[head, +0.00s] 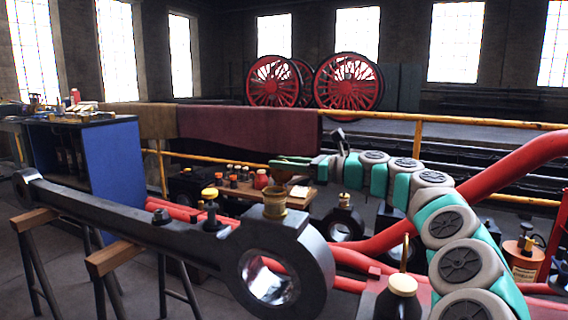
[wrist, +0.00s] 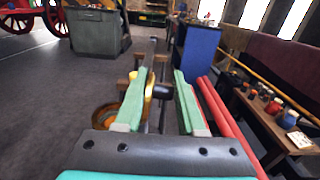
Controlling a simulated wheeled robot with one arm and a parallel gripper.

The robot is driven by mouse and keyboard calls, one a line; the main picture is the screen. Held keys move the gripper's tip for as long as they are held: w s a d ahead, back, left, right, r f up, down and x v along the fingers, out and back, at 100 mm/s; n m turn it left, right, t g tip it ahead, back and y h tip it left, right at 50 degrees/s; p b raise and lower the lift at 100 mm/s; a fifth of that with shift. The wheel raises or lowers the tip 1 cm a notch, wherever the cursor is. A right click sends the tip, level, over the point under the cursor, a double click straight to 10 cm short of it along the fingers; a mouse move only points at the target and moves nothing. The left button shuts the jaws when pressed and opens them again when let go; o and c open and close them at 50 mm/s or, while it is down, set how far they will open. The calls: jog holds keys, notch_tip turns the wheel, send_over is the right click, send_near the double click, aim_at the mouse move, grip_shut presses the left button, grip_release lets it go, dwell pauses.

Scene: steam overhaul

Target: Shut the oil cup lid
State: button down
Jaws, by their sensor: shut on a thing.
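The brass oil cup (head: 275,205) stands on top of the big round end of a dark rod. In the wrist view, its round brass rim (wrist: 106,118) shows at lower left, partly behind a finger. A yellow upright piece with a dark round knob (wrist: 163,92), which looks like the raised lid, shows between the fingers. My gripper (head: 283,162) appears just above the cup in the head view, pointing left. In the wrist view, its green fingers (wrist: 160,90) stand apart on either side of the knob. Exact finger contact is hard to see.
The long dark rod (head: 150,222) rests on trestles (head: 115,258). A wooden bench (head: 235,190) with several small jars lies behind. Red pipes (head: 350,250) and a yellow rail (head: 470,120) are near my arm. A blue cabinet (head: 112,165) stands left.

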aim_at(275, 172)
jog(key=shift+s+r+n, duration=0.1)
jog(key=shift+s+n, duration=0.2)
jog(key=shift+n, duration=0.2)
jog(key=shift+s+a+r+n+p, duration=0.15)
jog(key=shift+s+n+p, duration=0.1)
jog(key=shift+n+p, duration=0.25)
jog(key=s+n+b, duration=0.1)
jog(key=n, duration=0.2)
jog(key=s+a+f+n+b, duration=0.1)
jog(key=n+b, duration=0.1)
jog(key=s+n+b, duration=0.1)
jog(key=n, duration=0.2)
jog(key=shift+s+a+f+n+b, duration=0.2)
jog(key=shift+s+f+n+b, duration=0.05)
jog(key=shift+s+n+b, duration=0.1)
jog(key=shift+s+a+f+n+b, duration=0.15)
jog(key=shift+s+f+n+b, duration=0.15)
jog(key=shift+n+b, duration=0.6)
jog(key=shift+s+a+f+n+b, duration=0.1)
jog(key=shift+s+f+n+b, duration=0.2)
jog(key=shift+n+b, duration=0.55)
jog(key=shift+s+n, duration=0.1)
jog(key=shift+n, duration=0.3)
jog(key=c, duration=0.6)
grip_release()
jog(key=shift+c, duration=0.2)
